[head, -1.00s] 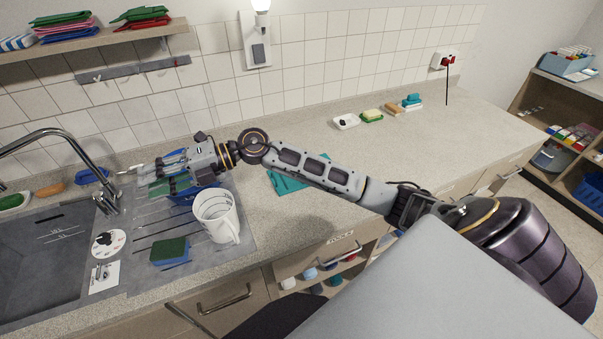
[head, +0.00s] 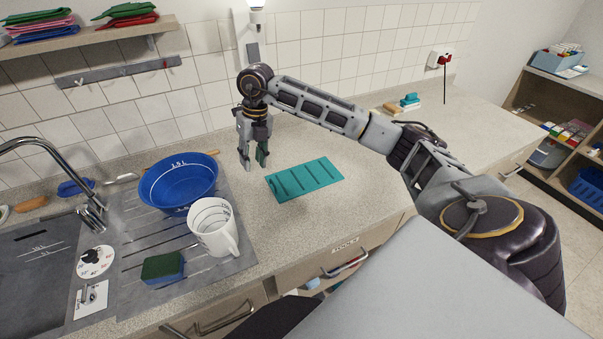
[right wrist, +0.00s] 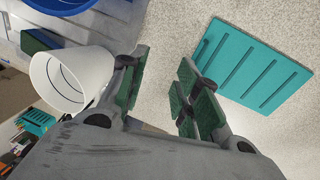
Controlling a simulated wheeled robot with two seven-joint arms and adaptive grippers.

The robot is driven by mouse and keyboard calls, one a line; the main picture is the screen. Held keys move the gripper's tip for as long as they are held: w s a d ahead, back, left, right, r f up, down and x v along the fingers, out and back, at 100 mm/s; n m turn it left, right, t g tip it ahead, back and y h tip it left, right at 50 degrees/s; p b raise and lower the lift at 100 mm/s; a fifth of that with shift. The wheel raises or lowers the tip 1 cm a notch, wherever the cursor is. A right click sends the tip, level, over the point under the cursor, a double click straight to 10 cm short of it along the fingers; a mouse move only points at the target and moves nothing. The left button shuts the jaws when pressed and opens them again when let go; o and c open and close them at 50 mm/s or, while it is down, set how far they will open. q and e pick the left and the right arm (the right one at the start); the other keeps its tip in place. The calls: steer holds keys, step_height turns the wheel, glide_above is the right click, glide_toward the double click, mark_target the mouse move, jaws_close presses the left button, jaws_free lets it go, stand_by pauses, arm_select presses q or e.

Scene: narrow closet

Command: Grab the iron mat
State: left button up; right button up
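The iron mat, a flat teal mat with raised ribs (head: 305,179), lies on the speckled counter right of the draining area. It also shows at the upper right of the right wrist view (right wrist: 252,66). My right gripper (head: 253,163) points down over the counter just left of the mat, apart from it. Its green-padded fingers are spread with bare counter between them in the right wrist view (right wrist: 158,88), so it is open and empty. My left gripper is in neither view.
A white measuring jug (head: 213,229), a blue bowl (head: 178,183) and a green-and-blue sponge (head: 163,267) stand on the draining area by the sink (head: 38,262). The counter right of the mat is clear up to small items at the back (head: 410,102).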

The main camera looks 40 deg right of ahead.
steer(key=d, duration=0.1)
steer(key=d+h, duration=0.1)
steer(key=d, duration=0.1)
steer(key=d+m+h+b, duration=0.1)
steer(key=d, duration=0.1)
steer(key=shift+w+d+r, duration=0.1)
steer(key=shift+d+r, duration=0.15)
steer(key=shift+f+p, duration=0.55)
steer(key=shift+f, duration=3.8)
steer(key=shift+f, duration=0.1)
